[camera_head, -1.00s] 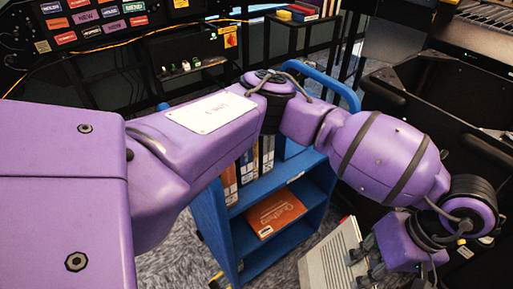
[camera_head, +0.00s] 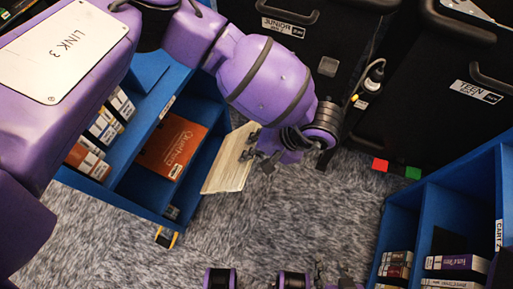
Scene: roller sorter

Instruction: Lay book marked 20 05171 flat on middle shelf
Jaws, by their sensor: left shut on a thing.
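My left gripper (camera_head: 262,152) is shut on a pale book (camera_head: 229,163), holding it tilted above the carpet, beside the right side of a blue shelf cart (camera_head: 122,152). The book's page edges face me, and its marking cannot be read. An orange book (camera_head: 172,147) lies flat on a middle level of this cart. Upright books with white and orange spines (camera_head: 106,119) stand on the level to its left. My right gripper (camera_head: 334,277) shows only partly at the bottom edge, and its jaws are unclear.
A second blue shelf (camera_head: 433,194) with several books (camera_head: 458,263) stands at the lower right. Black bins (camera_head: 400,100) with handles line the back, one labelled Junior and one Teen. Grey carpet (camera_head: 290,215) between the shelves is clear.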

